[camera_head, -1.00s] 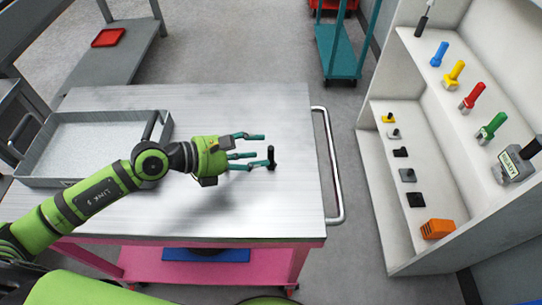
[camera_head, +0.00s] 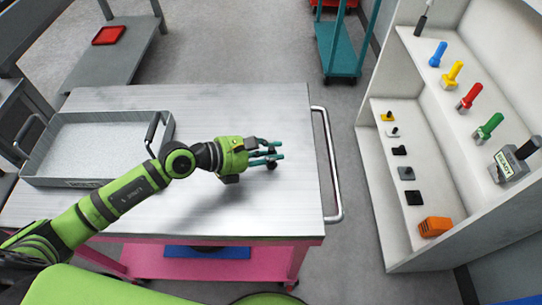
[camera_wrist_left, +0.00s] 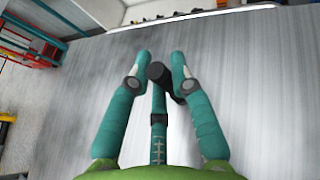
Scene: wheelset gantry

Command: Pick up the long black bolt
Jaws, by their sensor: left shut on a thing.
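The black bolt (camera_head: 271,165) is at the right part of the metal cart top, mostly hidden by my gripper's fingers in the head view. In the left wrist view the bolt (camera_wrist_left: 157,72) shows its round dark head between the fingers. My left gripper (camera_head: 277,151) is shut on the bolt, its teal fingers around it. In the left wrist view the fingers of the gripper (camera_wrist_left: 161,58) lie on both sides of the bolt, with another finger below. I cannot tell whether the bolt touches the cart top. My right gripper is not in view.
A grey tray (camera_head: 75,182) with black handles sits on the left of the cart top (camera_head: 220,105). A metal rail (camera_head: 330,165) runs along the cart's right edge. A white shelf (camera_head: 405,250) with coloured bolts and small parts stands at the right.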

